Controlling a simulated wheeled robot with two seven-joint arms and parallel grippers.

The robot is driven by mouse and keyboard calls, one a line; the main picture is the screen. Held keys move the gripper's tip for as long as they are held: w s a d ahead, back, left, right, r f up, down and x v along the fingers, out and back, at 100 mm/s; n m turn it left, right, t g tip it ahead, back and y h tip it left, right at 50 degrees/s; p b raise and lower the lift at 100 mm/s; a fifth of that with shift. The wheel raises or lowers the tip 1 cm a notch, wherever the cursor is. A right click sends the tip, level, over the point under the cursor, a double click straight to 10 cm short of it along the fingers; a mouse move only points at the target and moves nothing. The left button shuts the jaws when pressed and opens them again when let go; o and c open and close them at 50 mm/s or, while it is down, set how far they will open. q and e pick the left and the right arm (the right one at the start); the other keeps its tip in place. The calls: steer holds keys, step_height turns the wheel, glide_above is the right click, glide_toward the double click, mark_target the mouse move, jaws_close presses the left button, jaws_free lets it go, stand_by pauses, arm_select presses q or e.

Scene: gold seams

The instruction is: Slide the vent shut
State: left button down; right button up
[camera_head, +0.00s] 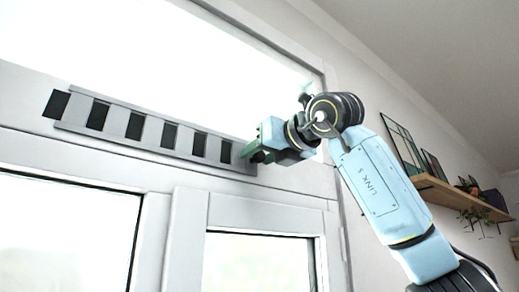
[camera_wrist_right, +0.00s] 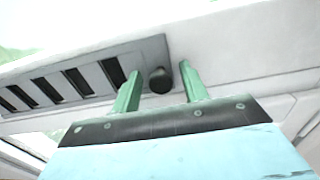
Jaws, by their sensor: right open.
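The vent (camera_head: 150,130) is a long grey strip on the white window frame, with several dark slots showing along it. Its right end also shows in the right wrist view (camera_wrist_right: 88,70). A dark round knob (camera_wrist_right: 159,80) sits at the vent's right end in the right wrist view. My right gripper (camera_head: 248,154) is at that right end in the head view. In the right wrist view its two green fingers (camera_wrist_right: 158,82) are apart, with the knob showing between them. I cannot tell whether either finger touches the knob. My left gripper is not in view.
Window panes (camera_head: 262,262) with white frames lie below the vent, and a bright pane (camera_head: 170,50) lies above it. A wooden shelf (camera_head: 450,193) with plants and frames hangs on the wall at the right.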

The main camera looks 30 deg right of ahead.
mark_target(236, 156)
steer(key=shift+w, duration=0.4)
jaws_close()
steer(key=shift+s+a, duration=0.2)
steer(key=shift+a, duration=1.55)
steer(key=shift+d, duration=0.1)
steer(key=shift+c, duration=0.6)
jaws_free()
steer(key=shift+o, duration=0.6)
steer(key=shift+a, duration=0.2)
